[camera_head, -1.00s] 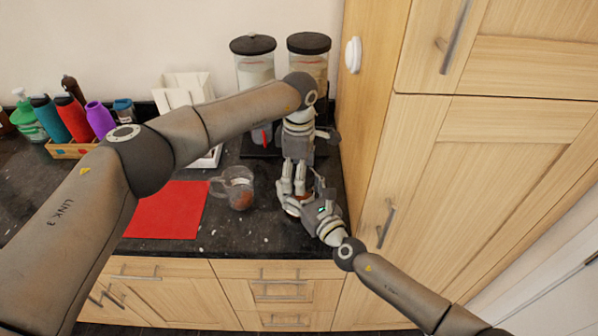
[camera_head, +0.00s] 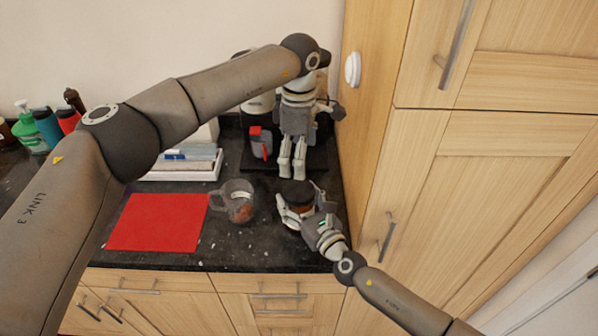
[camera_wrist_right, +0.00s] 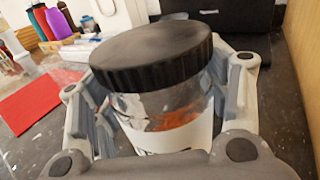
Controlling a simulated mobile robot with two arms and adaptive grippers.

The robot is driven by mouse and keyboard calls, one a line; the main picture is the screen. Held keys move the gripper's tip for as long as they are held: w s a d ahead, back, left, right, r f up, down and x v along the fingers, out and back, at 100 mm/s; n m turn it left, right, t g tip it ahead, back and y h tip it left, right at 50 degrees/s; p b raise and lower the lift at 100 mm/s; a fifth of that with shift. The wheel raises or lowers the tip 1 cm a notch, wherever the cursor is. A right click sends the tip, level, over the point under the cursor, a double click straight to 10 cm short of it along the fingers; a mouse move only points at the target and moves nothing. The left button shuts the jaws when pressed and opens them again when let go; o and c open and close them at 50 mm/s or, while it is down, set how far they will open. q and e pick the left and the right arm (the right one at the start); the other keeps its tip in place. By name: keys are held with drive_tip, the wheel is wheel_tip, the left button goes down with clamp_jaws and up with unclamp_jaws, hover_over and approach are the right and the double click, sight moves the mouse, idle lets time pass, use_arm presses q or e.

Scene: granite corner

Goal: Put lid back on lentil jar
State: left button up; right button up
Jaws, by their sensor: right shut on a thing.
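The lentil jar is clear, with orange contents and a white label. It stands on the dark counter in the head view and fills the middle of the right wrist view (camera_wrist_right: 170,125). A black ribbed lid (camera_wrist_right: 150,55) sits on top of it, also seen in the head view (camera_head: 297,190). My right gripper (camera_head: 297,212) is shut around the jar's body, one finger on each side. My left gripper (camera_head: 291,172) points down just behind the jar, apart from the lid, with nothing visible in it. Whether its fingers are open is unclear.
A clear jug (camera_head: 238,202) with reddish contents stands left of the jar. A red mat (camera_head: 158,222) lies further left, with a white tray (camera_head: 185,165) behind it. A tall wooden cabinet (camera_head: 480,170) closes off the right side. My left arm hides part of the back.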

sight(307, 212)
use_arm(q)
wheel_tip(307, 212, up, 2)
drive_tip(key=shift+r, duration=0.1)
use_arm(e)
drive_tip(key=o, duration=2)
drive_tip(key=shift+o, duration=0.2)
drive_tip(key=shift+v, duration=3.75)
drive_tip(key=shift+s+f, duration=0.1)
